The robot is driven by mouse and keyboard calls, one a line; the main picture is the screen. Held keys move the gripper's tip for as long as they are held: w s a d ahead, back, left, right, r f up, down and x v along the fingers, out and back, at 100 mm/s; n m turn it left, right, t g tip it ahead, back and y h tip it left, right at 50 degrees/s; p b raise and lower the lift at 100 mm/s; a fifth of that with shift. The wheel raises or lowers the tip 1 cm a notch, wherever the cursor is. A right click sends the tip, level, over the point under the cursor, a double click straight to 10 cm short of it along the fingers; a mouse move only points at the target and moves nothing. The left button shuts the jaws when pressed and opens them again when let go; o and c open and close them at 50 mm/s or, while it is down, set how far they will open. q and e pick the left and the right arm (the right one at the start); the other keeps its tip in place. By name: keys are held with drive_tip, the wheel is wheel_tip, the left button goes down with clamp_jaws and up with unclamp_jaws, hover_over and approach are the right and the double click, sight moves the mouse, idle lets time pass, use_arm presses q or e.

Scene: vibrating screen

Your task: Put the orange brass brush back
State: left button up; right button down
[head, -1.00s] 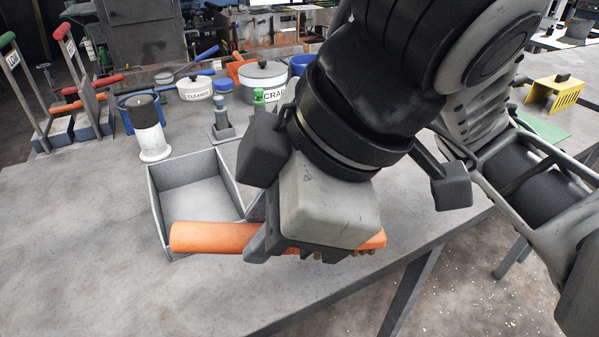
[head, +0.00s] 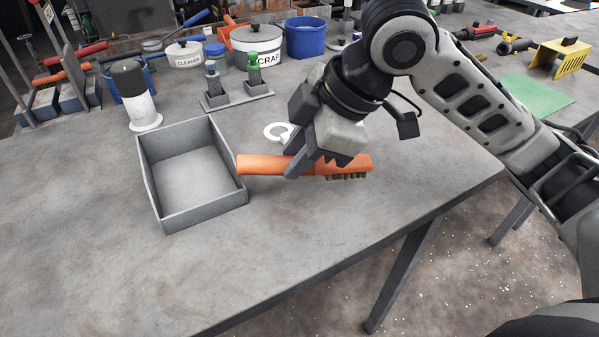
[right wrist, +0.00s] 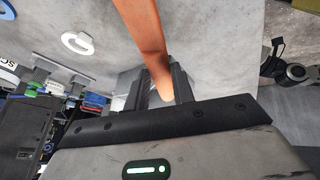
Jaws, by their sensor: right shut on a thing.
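The orange brass brush (head: 262,165) is held by my right gripper (head: 300,168), whose fingers are shut around its orange body. Its handle points left, with the tip near the right wall of the grey tray, and its brass bristles face down at the right end. It appears to be held above the table. The orange brush (right wrist: 143,30) also runs between the fingers (right wrist: 164,85) in the right wrist view. The open grey tray (head: 196,218) looks empty. My left gripper is not in view.
A white and black bottle (head: 139,98) stands behind the tray. A stand with small green and blue-topped bottles (head: 238,96), a scrap pot (head: 257,55) and a blue bucket (head: 305,38) are farther back. A white ring (head: 277,132) lies behind the brush. The front left table (head: 90,220) is clear.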

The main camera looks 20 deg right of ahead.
drive_tip(key=shift+w+d+f, duration=0.15)
drive_tip(key=shift+f, duration=0.15)
wheel_tip(320, 180, down, 3)
drive_tip(key=shift+w+d+f+b, duration=0.15)
drive_tip(key=shift+f+b, duration=0.05)
drive_tip(key=shift+b, duration=0.45)
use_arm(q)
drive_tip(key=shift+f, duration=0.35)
use_arm(e)
drive_tip(key=c, duration=1.2)
unclamp_jaws()
drive_tip(key=shift+d+r, duration=0.1)
drive_tip(key=shift+r, duration=0.25)
use_arm(q)
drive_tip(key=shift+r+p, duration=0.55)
drive_tip(key=shift+p, duration=0.85)
use_arm(e)
drive_tip(key=shift+v, duration=5.65)
